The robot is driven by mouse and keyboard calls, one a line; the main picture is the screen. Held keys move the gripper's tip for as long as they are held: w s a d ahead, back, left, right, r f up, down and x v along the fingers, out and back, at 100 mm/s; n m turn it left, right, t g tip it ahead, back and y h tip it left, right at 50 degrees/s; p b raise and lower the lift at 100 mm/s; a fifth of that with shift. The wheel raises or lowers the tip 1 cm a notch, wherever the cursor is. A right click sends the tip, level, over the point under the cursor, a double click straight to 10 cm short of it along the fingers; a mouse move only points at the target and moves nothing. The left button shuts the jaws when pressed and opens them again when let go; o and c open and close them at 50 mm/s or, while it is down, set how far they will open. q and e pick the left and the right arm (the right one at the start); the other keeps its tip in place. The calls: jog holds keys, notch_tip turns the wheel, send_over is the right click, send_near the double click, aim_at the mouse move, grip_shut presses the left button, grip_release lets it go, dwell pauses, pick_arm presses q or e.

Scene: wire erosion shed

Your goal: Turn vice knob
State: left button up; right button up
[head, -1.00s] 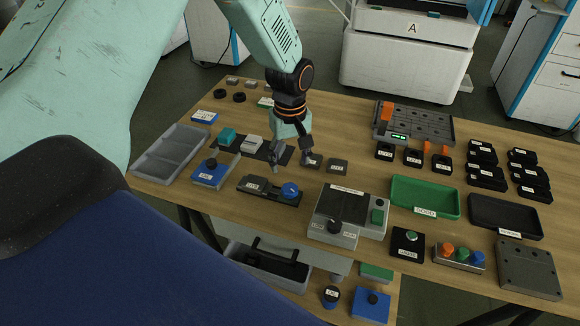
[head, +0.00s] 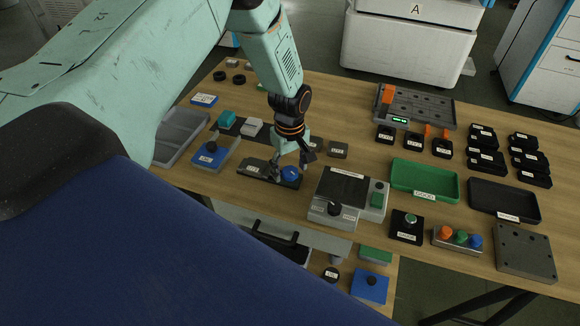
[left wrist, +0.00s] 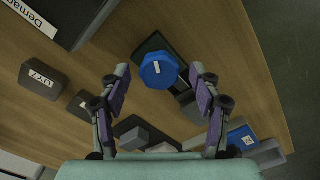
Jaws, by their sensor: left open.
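The vice (head: 258,171) is a low dark block on the wooden table, with a blue round knob (head: 290,174) at its right end. My left gripper (head: 294,161) is open just above the knob, pointing down at it. In the left wrist view the blue knob (left wrist: 158,71), with a white mark on its top, lies between the two spread fingers of the left gripper (left wrist: 158,84). The fingers appear apart from the knob. The gripper partly covers the vice in the head view. My right gripper is not in view.
A grey control box (head: 330,206) with a black dial stands just right of the vice. A green tray (head: 448,180) and black blocks fill the right side. A grey tray (head: 176,150) is at the left.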

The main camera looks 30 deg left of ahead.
pick_arm(q)
jog(key=c, duration=1.2)
jog(key=shift+o, duration=0.2)
jog(key=shift+m, duration=0.5)
jog(key=shift+w+m, duration=0.1)
jog(key=shift+m, duration=0.5)
jog(key=shift+m+p, duration=0.35)
jog(key=shift+m, duration=1.35)
jog(key=o, duration=1.2)
jog(key=shift+c, duration=0.2)
